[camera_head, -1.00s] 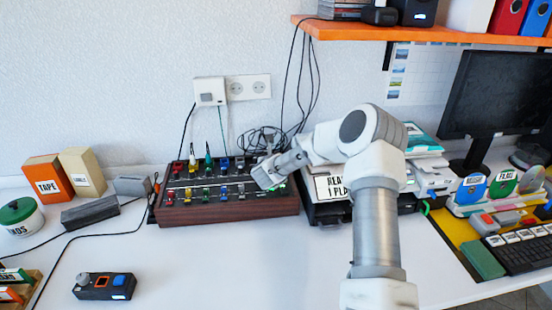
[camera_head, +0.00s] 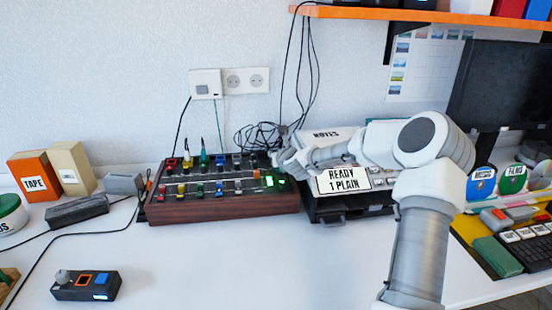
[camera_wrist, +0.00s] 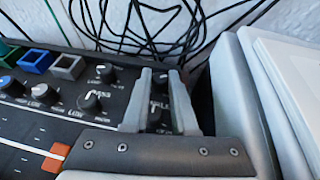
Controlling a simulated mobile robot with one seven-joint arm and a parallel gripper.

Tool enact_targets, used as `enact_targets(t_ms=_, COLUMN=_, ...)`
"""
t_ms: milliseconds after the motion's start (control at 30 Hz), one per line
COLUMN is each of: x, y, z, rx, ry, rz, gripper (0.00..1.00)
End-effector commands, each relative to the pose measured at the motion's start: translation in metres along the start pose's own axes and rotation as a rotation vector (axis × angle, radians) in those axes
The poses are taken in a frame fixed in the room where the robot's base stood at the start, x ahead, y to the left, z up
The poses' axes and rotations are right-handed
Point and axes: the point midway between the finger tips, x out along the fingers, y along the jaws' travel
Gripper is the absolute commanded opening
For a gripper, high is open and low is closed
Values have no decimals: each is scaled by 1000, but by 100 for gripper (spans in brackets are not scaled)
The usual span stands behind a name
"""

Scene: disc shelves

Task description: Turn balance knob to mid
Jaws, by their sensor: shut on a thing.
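The dark mixer with wooden sides (camera_head: 222,206) stands on the white desk, with rows of coloured levers and green lights at its right end. My gripper (camera_head: 277,157) is at its back right corner in the head view. In the wrist view my gripper (camera_wrist: 160,76) points down at the panel, its two grey fingers closed around a small dark knob (camera_wrist: 159,84). The fingers hide most of this knob and its label, so I cannot read its name or pointer angle. Other black knobs (camera_wrist: 92,103) sit to the left of the fingers.
Loose black cables (camera_wrist: 150,28) lie behind the panel. A small control box (camera_head: 86,286) is at front left. The desk in front of the mixer is clear.

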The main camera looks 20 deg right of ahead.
Motion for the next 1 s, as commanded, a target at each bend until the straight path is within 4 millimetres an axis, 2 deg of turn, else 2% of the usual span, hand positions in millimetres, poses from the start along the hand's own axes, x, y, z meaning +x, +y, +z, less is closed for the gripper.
enact_targets(t_ms=167, x=0, y=0, z=1, rx=0, ry=-1, rz=-1, gripper=0)
enact_targets(t_ms=200, x=0, y=0, z=1, rx=0, ry=-1, rz=-1, gripper=29)
enact_targets(t_ms=267, x=0, y=0, z=1, rx=1, ry=-1, rz=-1, gripper=38)
enact_targets(t_ms=667, x=0, y=1, z=2, rx=8, ry=1, rz=-15, gripper=38)
enact_targets(t_ms=1000, x=-1, y=6, z=6, rx=74, ry=2, rz=-167, gripper=38)
